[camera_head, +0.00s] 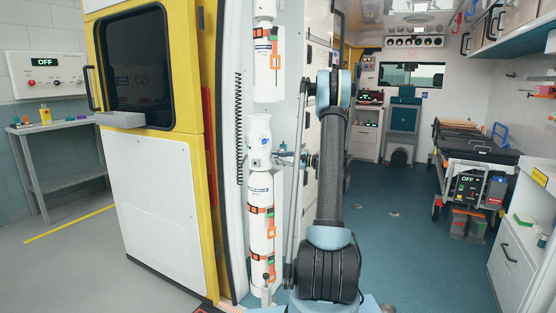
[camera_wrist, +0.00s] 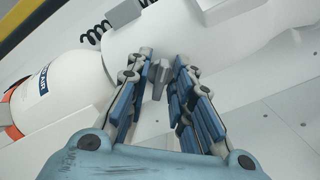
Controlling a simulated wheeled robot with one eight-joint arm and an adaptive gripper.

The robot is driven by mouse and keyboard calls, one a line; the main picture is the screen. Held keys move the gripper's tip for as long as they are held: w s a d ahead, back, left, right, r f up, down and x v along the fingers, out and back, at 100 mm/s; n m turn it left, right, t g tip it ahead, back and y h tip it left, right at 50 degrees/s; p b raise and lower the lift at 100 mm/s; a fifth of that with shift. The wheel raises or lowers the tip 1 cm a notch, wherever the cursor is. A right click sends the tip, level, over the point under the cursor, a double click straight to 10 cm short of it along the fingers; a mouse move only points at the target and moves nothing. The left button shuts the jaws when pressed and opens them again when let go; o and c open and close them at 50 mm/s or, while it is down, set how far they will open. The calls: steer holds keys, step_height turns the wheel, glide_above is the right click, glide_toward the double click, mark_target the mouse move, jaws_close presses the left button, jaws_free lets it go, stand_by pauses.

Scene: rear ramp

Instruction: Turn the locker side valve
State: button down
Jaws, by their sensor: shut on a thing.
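The valve appears as a small grey lever (camera_wrist: 159,78) between my fingers in the wrist view. My gripper (camera_wrist: 163,64) is shut on this lever, with a blue-grey finger pad on each side. In the head view my gripper (camera_head: 282,158) reaches left to the white cylinder column at the locker edge. A lower white cylinder (camera_head: 261,215) with orange straps stands there, and its labelled body (camera_wrist: 60,90) lies at the left of the wrist view. The valve itself is too small to make out in the head view, and the lever's angle is unclear.
An upper white cylinder (camera_head: 267,65) hangs above. A black coiled hose (camera_head: 239,125) runs left of the cylinders. The yellow door (camera_head: 160,210) stands open at left. The vehicle floor (camera_head: 395,240) is clear towards the stretcher (camera_head: 470,145) at right.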

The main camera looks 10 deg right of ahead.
steer(key=m, duration=0.5)
steer(key=shift+m, duration=0.3)
steer(key=shift+f+m, duration=0.1)
steer(key=shift+m, duration=2.1)
steer(key=shift+s, duration=0.1)
steer(key=c, duration=1.7)
jaws_free()
steer(key=v, duration=1.2)
